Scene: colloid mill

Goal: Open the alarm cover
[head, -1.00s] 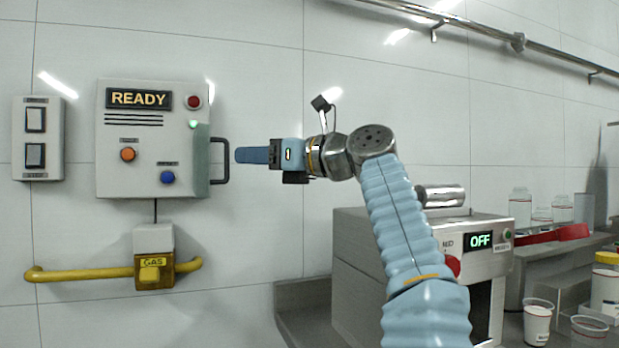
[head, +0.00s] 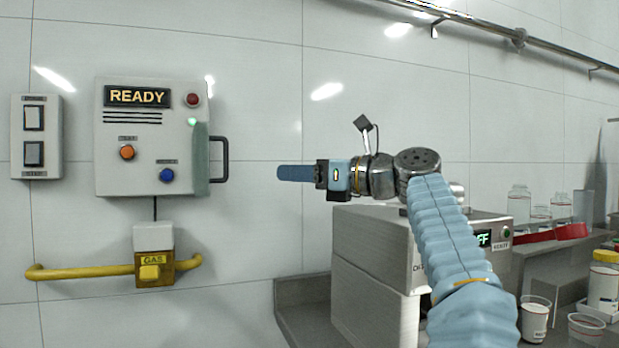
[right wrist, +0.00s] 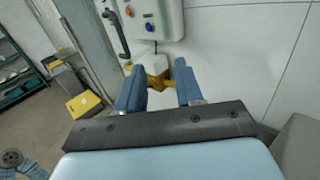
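The alarm box (head: 120,178) hangs on the wall with a lit READY display, an orange button (head: 127,153) and a blue button (head: 166,175). The cover looks like the narrow grey-green panel (head: 202,165) at the box's right edge, seen nearly edge-on, with a dark handle (head: 226,160) on its right. The buttons show uncovered in the head view. My right gripper (head: 281,172) is right of the handle, apart from it. In the right wrist view its fingers (right wrist: 160,88) are spread with nothing between them, and the handle (right wrist: 118,38) is at upper left. My left gripper is not in view.
A switch plate (head: 36,137) is left of the box. A yellow gas valve (head: 153,268) on a pipe sits below. A grey machine (head: 365,260) stands on the counter at right, with cups and jars beyond. The wall between handle and gripper is clear.

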